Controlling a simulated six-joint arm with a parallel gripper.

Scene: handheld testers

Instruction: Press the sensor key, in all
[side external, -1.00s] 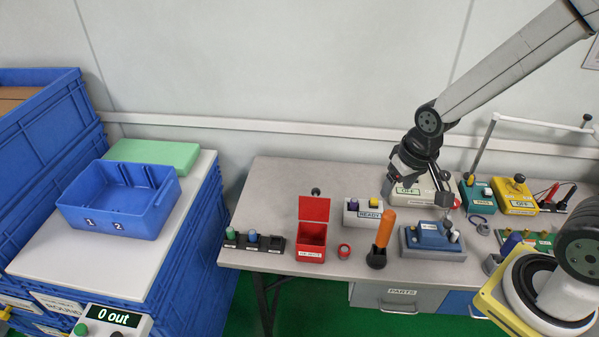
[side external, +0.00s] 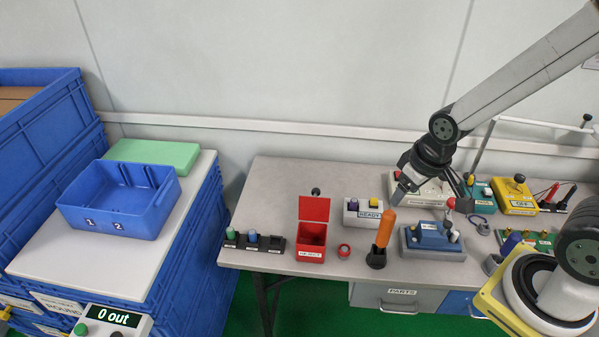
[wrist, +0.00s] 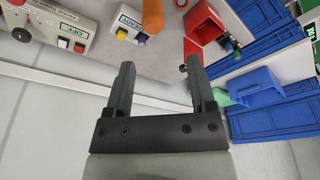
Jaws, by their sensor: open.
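No key labelled as a sensor key can be read, so I cannot tell which one it is. A grey box marked READY (side external: 364,220) carries a purple key and a yellow key (side external: 374,203); the box also shows in the wrist view (wrist: 131,22). A pale box marked OFF (wrist: 62,32) with red and white keys is at the upper left of the wrist view; in the side view it is partly behind my gripper. My gripper (side external: 430,196) is open and empty above the table's back, right of the READY box. Its two fingers (wrist: 160,70) are apart in the wrist view.
An orange upright handle (side external: 385,229) and a blue device (side external: 433,238) stand in front of my gripper. A red open-lidded box (side external: 312,238) is left. A counter reading "0 out" (side external: 112,317) is lower left, below a blue bin (side external: 120,215). More testers crowd the right.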

